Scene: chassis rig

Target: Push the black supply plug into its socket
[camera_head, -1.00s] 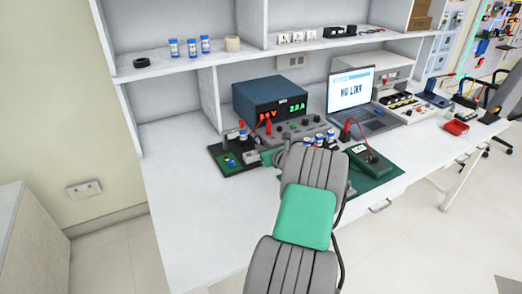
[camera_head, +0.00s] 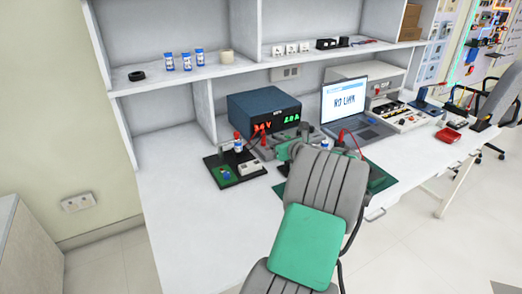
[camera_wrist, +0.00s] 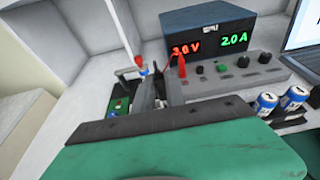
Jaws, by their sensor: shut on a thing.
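My gripper (camera_wrist: 156,92) shows in the wrist view as grey fingers beyond the large green and black part of my own wrist. It is shut on a small dark thing, which I take to be the black supply plug; the fingers mostly hide it. It is in front of the blue power supply (camera_wrist: 215,30), left of a grey panel (camera_wrist: 235,78) with knobs. A red plug (camera_wrist: 182,66) stands upright just right of the fingers. I cannot make out the black plug's socket. In the head view my arm hides the gripper; the power supply (camera_head: 262,110) is behind it.
A dark board with a green part (camera_head: 226,174) lies left of the arm. Blue-and-white cans (camera_wrist: 280,102) stand right of the gripper. A laptop (camera_head: 350,105) stands at the right. The left bench top (camera_head: 175,210) is clear.

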